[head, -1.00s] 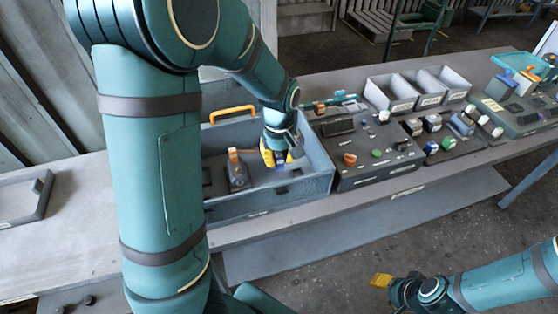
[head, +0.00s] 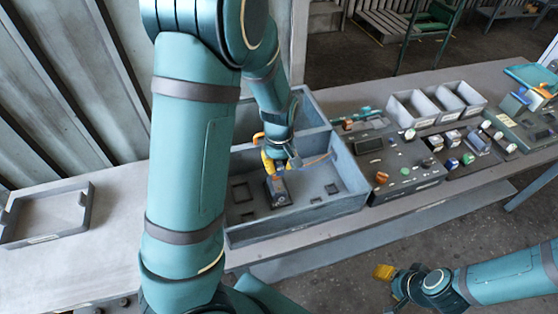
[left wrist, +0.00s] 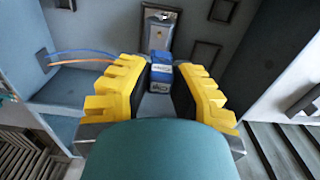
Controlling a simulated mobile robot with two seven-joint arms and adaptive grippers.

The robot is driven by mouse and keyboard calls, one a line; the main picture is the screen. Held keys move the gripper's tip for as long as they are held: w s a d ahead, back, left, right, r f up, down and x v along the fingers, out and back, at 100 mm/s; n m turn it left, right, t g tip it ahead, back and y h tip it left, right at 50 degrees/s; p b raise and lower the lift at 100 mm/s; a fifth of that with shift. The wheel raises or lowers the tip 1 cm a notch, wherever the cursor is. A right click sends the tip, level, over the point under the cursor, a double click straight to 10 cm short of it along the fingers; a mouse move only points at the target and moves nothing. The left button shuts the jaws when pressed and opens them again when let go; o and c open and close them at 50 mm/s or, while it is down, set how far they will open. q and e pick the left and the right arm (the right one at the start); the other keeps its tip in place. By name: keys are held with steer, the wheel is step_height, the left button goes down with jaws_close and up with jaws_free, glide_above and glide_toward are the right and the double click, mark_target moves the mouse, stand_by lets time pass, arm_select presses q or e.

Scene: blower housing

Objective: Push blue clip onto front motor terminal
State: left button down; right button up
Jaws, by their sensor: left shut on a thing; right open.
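The blue clip (left wrist: 161,76) shows in the left wrist view between the yellow fingers of my left gripper (left wrist: 162,70), which is shut on it. Orange and blue wires (left wrist: 85,55) run from the left housing wall toward the clip. The motor (head: 278,191) is a small grey block standing in the blue-grey housing (head: 300,223); in the left wrist view it (left wrist: 155,38) lies just beyond the clip. In the head view my left gripper (head: 270,163) is at the motor's top. The terminal is hidden, so contact cannot be told. My right gripper (head: 385,272) is open and empty over the floor.
The housing walls surround the motor. An empty grey tray (head: 45,238) lies on the left of the bench. Right of the housing is a dark panel (head: 410,182) with coloured parts, and grey bins (head: 412,108) stand behind it. My left arm covers the housing's left side.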

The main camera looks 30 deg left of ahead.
mark_target(279, 187)
arm_select(q)
steer(key=shift+f, duration=1.2)
steer(key=shift+f+b, duration=1)
steer(key=shift+f, duration=0.7)
steer(key=shift+f, duration=0.35)
steer(key=shift+f+b, duration=0.6)
steer(key=shift+f, duration=0.2)
steer(key=c, duration=0.8)
jaws_free()
steer(key=shift+c, duration=0.2)
steer(key=shift+r, duration=0.15)
